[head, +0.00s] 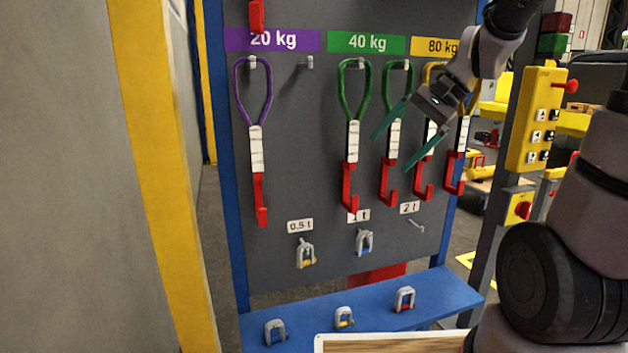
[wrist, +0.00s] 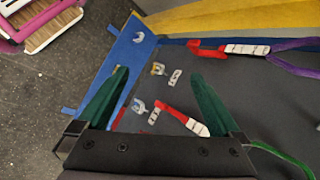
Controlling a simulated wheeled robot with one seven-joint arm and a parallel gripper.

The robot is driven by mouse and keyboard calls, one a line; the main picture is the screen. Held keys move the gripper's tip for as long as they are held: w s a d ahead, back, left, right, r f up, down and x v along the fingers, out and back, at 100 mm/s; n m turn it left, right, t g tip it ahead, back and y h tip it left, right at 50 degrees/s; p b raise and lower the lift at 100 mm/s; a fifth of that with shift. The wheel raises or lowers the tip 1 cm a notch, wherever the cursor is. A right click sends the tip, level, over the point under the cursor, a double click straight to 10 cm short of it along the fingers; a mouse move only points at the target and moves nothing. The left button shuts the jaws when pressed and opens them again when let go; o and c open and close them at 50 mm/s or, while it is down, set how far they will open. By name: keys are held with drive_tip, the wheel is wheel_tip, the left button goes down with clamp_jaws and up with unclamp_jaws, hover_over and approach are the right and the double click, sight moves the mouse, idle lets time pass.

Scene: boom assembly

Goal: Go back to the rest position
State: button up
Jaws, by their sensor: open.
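My gripper (head: 408,135) is open, with two green fingers and nothing between them. In the head view it is in front of the rack board (head: 290,190), over the green and yellow slings at the upper right. It also shows in the wrist view (wrist: 160,98), with the board, shackles and a red sling hook beyond the fingers. I cannot tell from these frames whether a finger touches a sling.
A purple sling (head: 257,150) hangs left of a free peg (head: 306,63). Green slings (head: 352,150) hang mid-board. Shackles hang below and stand on the blue shelf (head: 375,318). A yellow control box (head: 535,115) stands right. A grey wall with a yellow edge (head: 160,150) is left.

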drive_tip(key=s+d+r+n+t+h, duration=0.3)
drive_tip(key=s+d+r+t+h, duration=0.2)
drive_tip(key=s+d+r, duration=0.2)
drive_tip(key=shift+s+d, duration=0.45)
drive_tip(key=shift+s, duration=0.6)
